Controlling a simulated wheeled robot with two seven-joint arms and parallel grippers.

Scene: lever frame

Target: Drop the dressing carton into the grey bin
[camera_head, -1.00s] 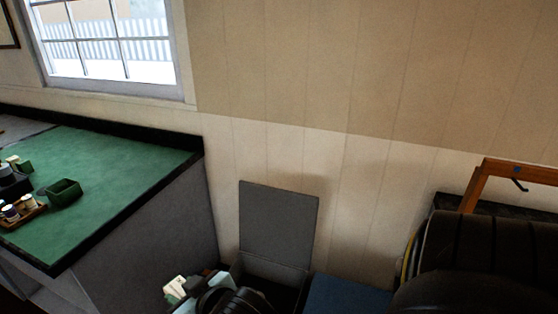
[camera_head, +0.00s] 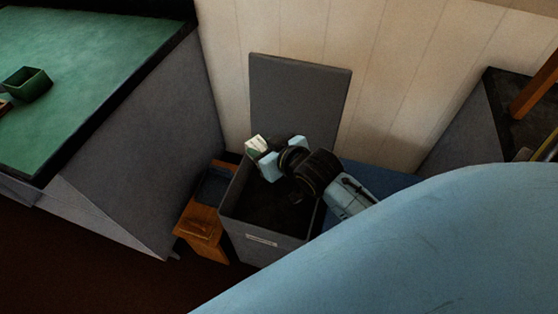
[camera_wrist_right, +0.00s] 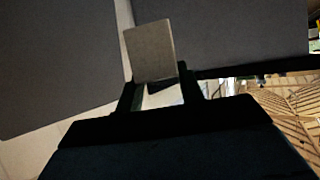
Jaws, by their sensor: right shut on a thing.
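The dressing carton (camera_head: 257,146) is a small white and green box. My right gripper (camera_head: 266,156) is shut on it and holds it above the back left part of the grey bin (camera_head: 262,240). In the right wrist view the carton (camera_wrist_right: 151,50) shows as a pale face between the dark fingers of the right gripper (camera_wrist_right: 158,92). The bin is open at the top, with its grey lid (camera_head: 300,98) raised upright behind it. The bin's inside is dark, and my right arm covers part of its right side. My left gripper is not in view.
A wooden stool (camera_head: 205,228) with a dark blue tray (camera_head: 213,187) stands left of the bin. A counter with a green top (camera_head: 85,75) and a green box (camera_head: 27,84) is at the left. A blue surface (camera_head: 385,180) lies right of the bin.

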